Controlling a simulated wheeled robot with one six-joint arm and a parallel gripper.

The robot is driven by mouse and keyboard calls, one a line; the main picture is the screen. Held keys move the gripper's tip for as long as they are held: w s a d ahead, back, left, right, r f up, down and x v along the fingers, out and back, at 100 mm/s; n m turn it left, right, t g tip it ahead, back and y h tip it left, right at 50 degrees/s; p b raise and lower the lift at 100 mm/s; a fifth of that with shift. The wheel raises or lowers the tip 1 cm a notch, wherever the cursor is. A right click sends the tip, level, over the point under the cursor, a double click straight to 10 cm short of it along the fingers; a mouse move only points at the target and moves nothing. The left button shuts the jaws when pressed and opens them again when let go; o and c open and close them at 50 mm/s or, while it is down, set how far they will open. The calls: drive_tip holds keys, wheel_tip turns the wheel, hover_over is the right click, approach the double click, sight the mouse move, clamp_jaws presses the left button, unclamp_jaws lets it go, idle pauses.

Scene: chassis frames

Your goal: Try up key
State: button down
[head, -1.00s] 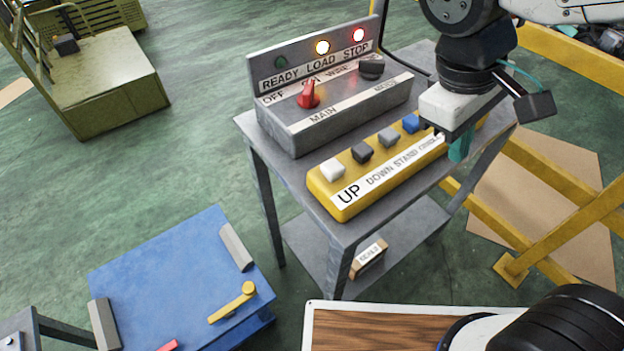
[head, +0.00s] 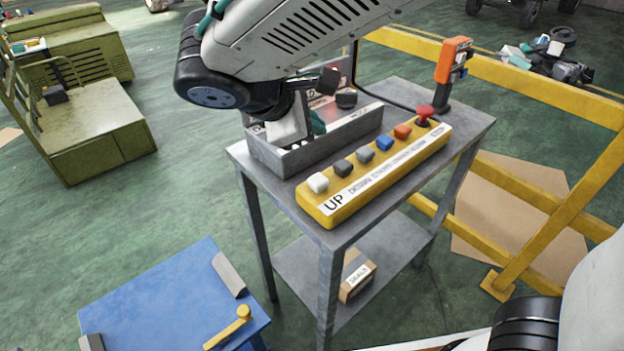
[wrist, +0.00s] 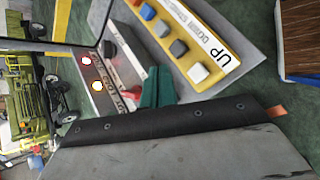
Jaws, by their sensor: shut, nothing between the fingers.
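The up key is the white key (head: 317,182) at the near left end of the yellow control box (head: 328,212), beside the word UP. It also shows in the wrist view (wrist: 198,72), standing raised. My gripper (head: 316,123) is shut and empty over the grey console (head: 290,160), behind the yellow box and apart from the up key. Its teal fingertips (wrist: 157,88) show in the wrist view close to the console's red switch (wrist: 133,93); I cannot tell whether they touch it.
Several other keys and a red mushroom button (head: 425,113) line the yellow box. An orange device (head: 452,62) stands behind. A yellow rail (head: 540,92) borders the table (head: 475,125).

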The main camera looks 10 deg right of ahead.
sight(314, 182)
drive_tip(key=shift+f, duration=4.45)
drive_tip(key=shift+f, duration=0.35)
drive_tip(key=shift+f, duration=0.65)
drive_tip(key=shift+r, duration=1.05)
drive_tip(key=shift+r, duration=2.5)
drive_tip(key=shift+w, duration=0.1)
